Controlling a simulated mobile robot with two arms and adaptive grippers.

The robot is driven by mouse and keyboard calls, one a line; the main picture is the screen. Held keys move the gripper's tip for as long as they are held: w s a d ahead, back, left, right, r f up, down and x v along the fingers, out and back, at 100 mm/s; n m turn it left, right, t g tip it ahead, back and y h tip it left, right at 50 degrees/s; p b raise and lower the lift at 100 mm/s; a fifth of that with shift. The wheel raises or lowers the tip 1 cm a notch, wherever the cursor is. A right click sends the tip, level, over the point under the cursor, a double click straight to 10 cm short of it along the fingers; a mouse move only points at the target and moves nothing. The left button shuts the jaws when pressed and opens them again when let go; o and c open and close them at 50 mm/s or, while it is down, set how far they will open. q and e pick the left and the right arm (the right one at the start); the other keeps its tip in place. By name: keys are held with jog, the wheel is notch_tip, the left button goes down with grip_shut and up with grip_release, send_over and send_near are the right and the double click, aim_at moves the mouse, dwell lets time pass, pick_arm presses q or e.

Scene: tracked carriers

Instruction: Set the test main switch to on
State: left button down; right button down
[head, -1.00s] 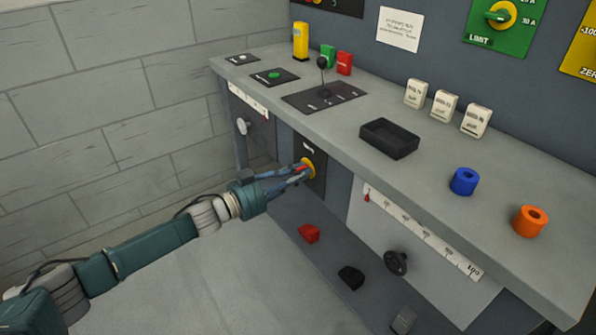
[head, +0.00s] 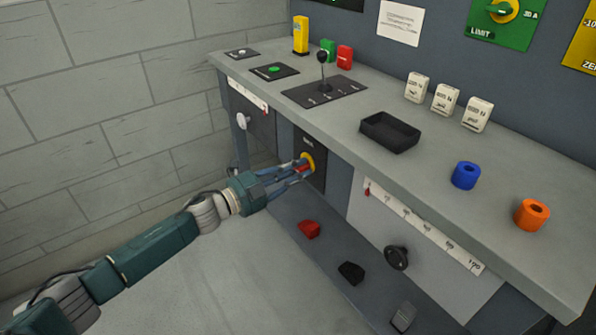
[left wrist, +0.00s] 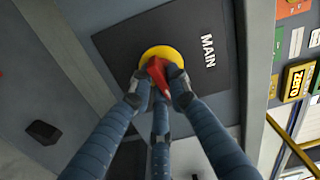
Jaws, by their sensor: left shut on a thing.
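The main switch is a red handle (left wrist: 159,75) on a yellow round base (left wrist: 153,54), set on a black plate (left wrist: 196,28) marked MAIN on the front of the bench. In the head view the yellow base (head: 308,161) shows just past my fingertips. My left gripper (head: 297,167) reaches in from the left and is shut on the red handle. In the left wrist view its blue fingers (left wrist: 158,88) close around the handle from several sides. The fingers partly hide the handle. My right gripper is not in view.
The grey bench top (head: 440,175) overhangs the switch. It carries a black tray (head: 390,132), a blue ring (head: 465,175), an orange ring (head: 532,214) and a lever (head: 323,72). Below are a red pedal (head: 309,229), a black pedal (head: 351,273) and a black knob (head: 397,257).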

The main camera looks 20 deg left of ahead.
pick_arm(q)
jog(key=shift+f+m, duration=0.1)
jog(key=shift+m, duration=1)
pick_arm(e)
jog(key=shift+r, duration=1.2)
pick_arm(q)
jog(key=c, duration=1.7)
grip_release()
jog(key=shift+o, duration=0.2)
jog(key=v, duration=1.2)
